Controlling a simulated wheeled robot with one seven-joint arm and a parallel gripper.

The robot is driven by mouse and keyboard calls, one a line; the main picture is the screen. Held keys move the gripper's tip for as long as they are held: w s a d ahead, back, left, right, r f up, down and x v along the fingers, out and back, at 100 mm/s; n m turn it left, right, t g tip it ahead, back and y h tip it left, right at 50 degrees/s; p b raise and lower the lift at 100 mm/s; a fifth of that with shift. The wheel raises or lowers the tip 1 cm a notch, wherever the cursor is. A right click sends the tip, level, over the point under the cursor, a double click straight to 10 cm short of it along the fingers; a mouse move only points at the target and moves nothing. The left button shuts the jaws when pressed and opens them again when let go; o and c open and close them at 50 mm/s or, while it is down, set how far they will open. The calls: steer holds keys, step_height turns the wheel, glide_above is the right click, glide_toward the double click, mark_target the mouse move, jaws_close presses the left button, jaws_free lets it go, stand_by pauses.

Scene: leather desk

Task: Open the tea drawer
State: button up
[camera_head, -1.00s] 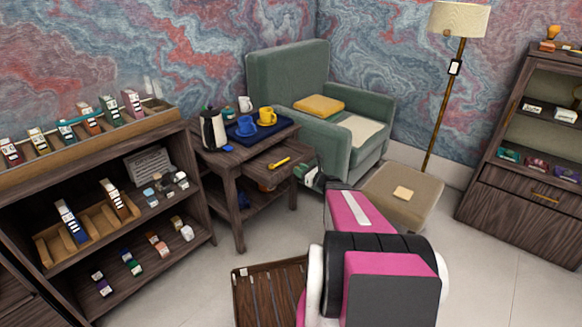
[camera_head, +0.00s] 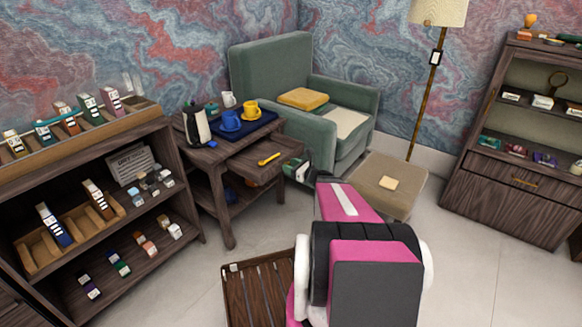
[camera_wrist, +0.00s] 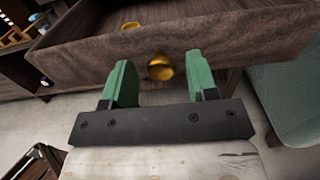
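The tea drawer (camera_head: 246,168) of the dark wooden side table stands pulled out, with a yellow spoon-like object (camera_head: 268,159) in it. In the wrist view the drawer front (camera_wrist: 225,38) spans the picture, and part of the inside shows above its top edge. A round brass knob (camera_wrist: 160,67) sits on that front. My gripper (camera_wrist: 159,75) is open, its green fingers on either side of the knob with a gap on both sides. In the head view my gripper (camera_head: 296,170) is at the drawer's right end, partly hidden by my arm.
A blue tray (camera_head: 262,123) with cups and a kettle (camera_head: 197,126) stand on the side table. A green armchair (camera_head: 322,140) and a footstool (camera_head: 395,178) are close behind my gripper. A shelf unit (camera_head: 150,238) stands left, a cabinet (camera_head: 500,205) right.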

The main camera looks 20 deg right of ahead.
steer(key=shift+s, duration=0.1)
steer(key=v, duration=1)
steer(key=shift+s+d, duration=0.25)
steer(key=s+a+n+g, duration=0.4)
steer(key=a+n+g, duration=0.5)
steer(key=a+n, duration=0.45)
steer(key=s+a+r+n+g+h, duration=0.1)
steer(key=s+a+n+g+h, duration=0.4)
steer(key=n+h, duration=0.5)
steer(key=s+n, duration=0.2)
steer(key=n, duration=0.3)
steer(key=shift+s+r+g+h, duration=0.15)
steer(key=shift+r+g+h, duration=0.15)
steer(key=shift+r, duration=0.05)
steer(key=shift+a, duration=0.15)
